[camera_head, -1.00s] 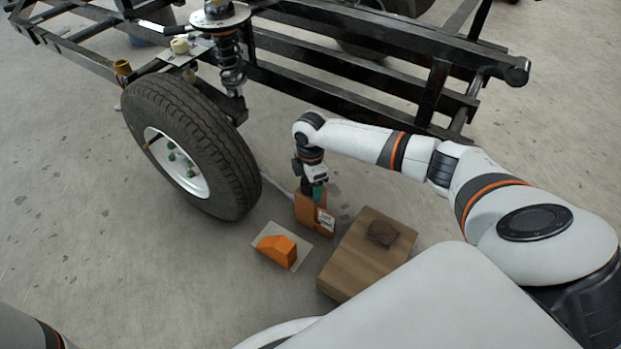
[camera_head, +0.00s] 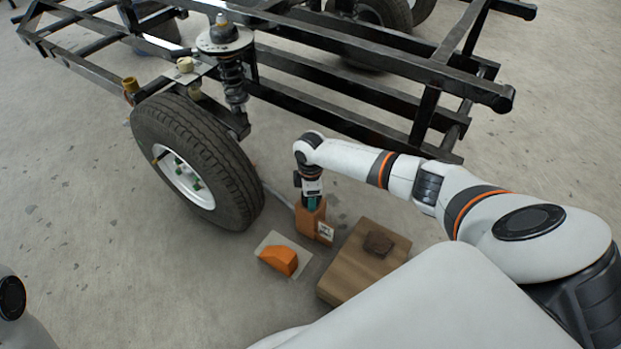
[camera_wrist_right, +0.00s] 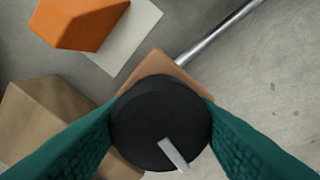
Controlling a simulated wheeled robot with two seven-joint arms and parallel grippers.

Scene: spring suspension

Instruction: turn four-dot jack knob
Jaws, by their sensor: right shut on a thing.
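An orange jack (camera_head: 308,219) with a white label stands on the floor to the right of the wheel; the label is too small to read. In the right wrist view a round black knob (camera_wrist_right: 150,115) with a pale bar mark sits on top of the orange-brown body (camera_wrist_right: 165,67). My right gripper (camera_head: 312,203) points down onto the top of the jack. Its green fingers press on both sides of the knob, so it is shut on it. No dots can be made out. My left gripper is out of view; only a piece of my left arm shows at the lower left.
An orange wedge (camera_head: 280,260) lies on a pale plate (camera_head: 302,262). A wooden block (camera_head: 350,270) with a dark brown piece (camera_head: 379,243) on top stands right of the jack. The wheel (camera_head: 240,180) and black frame (camera_head: 340,92) are behind. A metal rod (camera_wrist_right: 215,32) runs out from the jack.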

